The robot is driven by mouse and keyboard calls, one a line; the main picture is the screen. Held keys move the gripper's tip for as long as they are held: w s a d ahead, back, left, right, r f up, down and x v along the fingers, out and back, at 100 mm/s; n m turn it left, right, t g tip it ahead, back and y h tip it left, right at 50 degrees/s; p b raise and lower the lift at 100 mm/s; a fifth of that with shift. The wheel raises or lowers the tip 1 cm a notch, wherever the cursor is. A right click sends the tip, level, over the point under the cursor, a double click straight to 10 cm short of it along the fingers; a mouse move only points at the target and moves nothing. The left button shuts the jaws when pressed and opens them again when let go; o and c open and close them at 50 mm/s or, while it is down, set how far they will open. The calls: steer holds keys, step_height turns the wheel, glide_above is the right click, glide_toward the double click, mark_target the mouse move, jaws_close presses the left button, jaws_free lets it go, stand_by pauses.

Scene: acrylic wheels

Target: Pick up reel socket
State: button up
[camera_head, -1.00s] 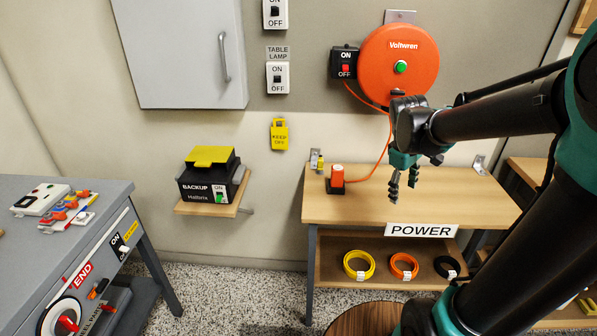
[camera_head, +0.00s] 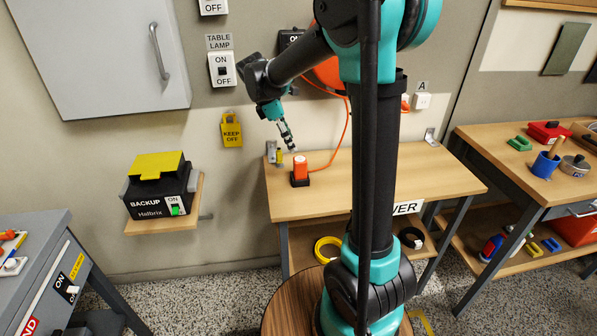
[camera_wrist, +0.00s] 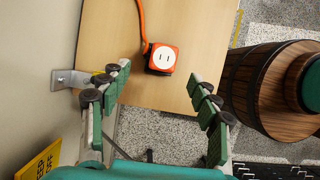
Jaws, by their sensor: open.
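The reel socket (camera_head: 300,168) is an orange block with a dark base, standing on the wooden table (camera_head: 420,180) near its left end, with an orange cord running up from it. In the wrist view the reel socket (camera_wrist: 162,58) shows its white two-slot face, beyond the fingertips and between their lines. My gripper (camera_head: 289,143) hangs just above and to the left of the socket, tilted down. In the wrist view my gripper (camera_wrist: 158,82) is open and empty, its fingers apart from the socket. The orange reel on the wall is mostly hidden behind my arm.
A metal bracket (camera_wrist: 70,79) sits at the table's wall edge, close to one finger. A yellow KEEP OFF tag (camera_head: 231,130) hangs on the wall at left. The black backup unit (camera_head: 160,188) stands on a small shelf. The tabletop around the socket is mostly clear.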

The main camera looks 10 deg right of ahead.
mark_target(300, 159)
steer(key=shift+s+x, duration=0.15)
steer(key=shift+x, duration=2.05)
steer(key=shift+s+x, duration=0.15)
steer(key=shift+x, duration=2)
steer(key=c, duration=1.3)
steer(key=shift+c, duration=0.2)
